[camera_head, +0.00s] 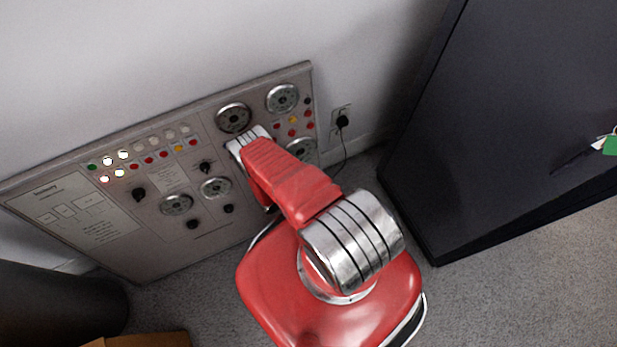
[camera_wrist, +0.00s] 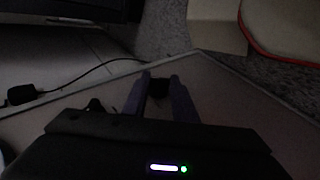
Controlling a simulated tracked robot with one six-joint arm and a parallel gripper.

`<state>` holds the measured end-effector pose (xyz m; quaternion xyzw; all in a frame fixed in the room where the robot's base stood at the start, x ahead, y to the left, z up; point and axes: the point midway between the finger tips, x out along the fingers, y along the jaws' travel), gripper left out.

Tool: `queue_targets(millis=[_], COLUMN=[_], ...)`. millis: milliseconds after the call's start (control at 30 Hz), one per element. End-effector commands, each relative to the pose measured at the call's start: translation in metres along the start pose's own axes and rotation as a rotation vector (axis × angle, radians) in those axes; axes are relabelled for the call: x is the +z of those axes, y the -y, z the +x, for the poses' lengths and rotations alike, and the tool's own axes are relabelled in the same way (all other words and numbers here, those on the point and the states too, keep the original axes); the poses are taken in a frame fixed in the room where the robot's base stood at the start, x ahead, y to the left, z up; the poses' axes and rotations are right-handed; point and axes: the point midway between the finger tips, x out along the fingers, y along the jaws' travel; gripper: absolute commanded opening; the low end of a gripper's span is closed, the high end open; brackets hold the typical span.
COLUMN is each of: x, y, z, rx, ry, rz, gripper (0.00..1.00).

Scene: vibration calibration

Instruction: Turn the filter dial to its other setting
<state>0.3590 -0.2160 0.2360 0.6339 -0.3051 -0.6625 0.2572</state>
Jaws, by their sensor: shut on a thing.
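The grey control panel (camera_head: 130,240) leans against the wall in the head view, with several round dials and black knobs. My red arm reaches over its right part and hides my gripper there. In the wrist view my gripper (camera_wrist: 160,79) has its two purple-grey fingers at the panel, shut on a small dark knob (camera_wrist: 158,85). The knob shows only as a dark shape between the fingertips, so its setting cannot be read. I cannot read which label belongs to it. Other black knobs (camera_head: 139,194) stand left of my arm.
Lit lamps (camera_head: 108,161) and coloured buttons line the panel's upper left. A black plug (camera_head: 342,121) with a cord sits in a wall socket right of the panel. A large dark cabinet (camera_head: 490,120) stands at the right. Grey carpet (camera_head: 500,290) lies in front.

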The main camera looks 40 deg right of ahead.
Motion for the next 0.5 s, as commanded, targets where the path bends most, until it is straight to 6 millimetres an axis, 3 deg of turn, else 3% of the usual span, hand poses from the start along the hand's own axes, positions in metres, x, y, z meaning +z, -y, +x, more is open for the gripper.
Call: queue_targets(millis=[500], x=[-0.0006], y=[0.0025], z=[-0.0015], rx=[0.069], ry=[-0.001], rz=[-0.023], gripper=[0.03])
